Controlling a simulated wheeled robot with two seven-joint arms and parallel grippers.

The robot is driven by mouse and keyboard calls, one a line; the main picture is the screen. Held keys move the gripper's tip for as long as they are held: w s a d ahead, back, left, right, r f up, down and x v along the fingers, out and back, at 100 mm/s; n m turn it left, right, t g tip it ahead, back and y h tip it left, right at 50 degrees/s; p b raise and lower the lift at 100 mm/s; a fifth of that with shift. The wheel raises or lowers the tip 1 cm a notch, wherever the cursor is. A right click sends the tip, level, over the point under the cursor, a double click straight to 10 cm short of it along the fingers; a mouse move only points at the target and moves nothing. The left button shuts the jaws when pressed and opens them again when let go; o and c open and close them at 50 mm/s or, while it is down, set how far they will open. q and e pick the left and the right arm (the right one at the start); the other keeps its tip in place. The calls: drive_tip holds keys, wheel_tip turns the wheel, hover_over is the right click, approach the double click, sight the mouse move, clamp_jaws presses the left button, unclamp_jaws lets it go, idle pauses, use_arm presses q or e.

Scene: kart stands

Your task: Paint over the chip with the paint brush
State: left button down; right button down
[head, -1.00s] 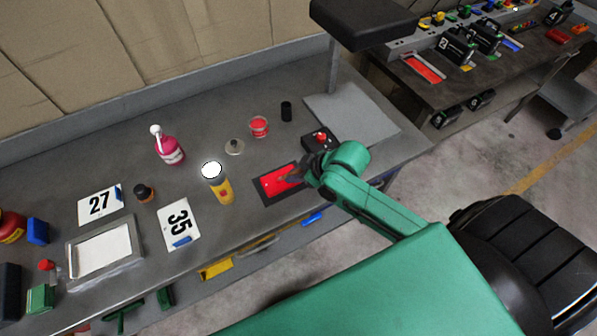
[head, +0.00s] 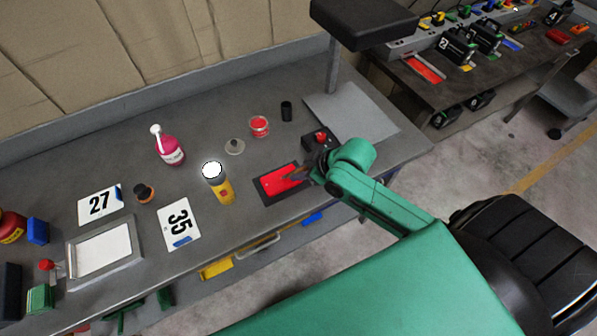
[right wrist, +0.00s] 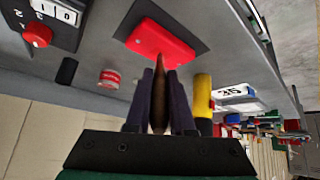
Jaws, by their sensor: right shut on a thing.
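A red panel (head: 279,181) lies on a dark mat (head: 263,197) near the front edge of the bench. I cannot clearly make out the chip on it. My right gripper (head: 310,172) is at the panel's right end. In the right wrist view, its fingers (right wrist: 158,98) are shut on the brown paint brush (right wrist: 157,105), which points toward the red panel (right wrist: 160,42). The brush tip is hard to see, so I cannot tell whether it touches the panel. An open can of red paint (head: 259,128) stands behind the panel. My left gripper is not in view.
A yellow flashlight (head: 223,190) stands left of the panel, with a pink bottle (head: 170,149) behind it. Number cards lie further left.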

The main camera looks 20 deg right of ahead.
drive_tip(key=shift+d, duration=0.7)
drive_tip(key=shift+a, duration=0.15)
drive_tip(key=shift+a, duration=0.65)
drive_tip(key=shift+s+a, duration=0.1)
drive_tip(key=shift+a, duration=0.65)
drive_tip(key=shift+d, duration=0.1)
drive_tip(key=shift+d, duration=0.75)
drive_tip(key=shift+d, duration=0.1)
drive_tip(key=shift+d, duration=0.6)
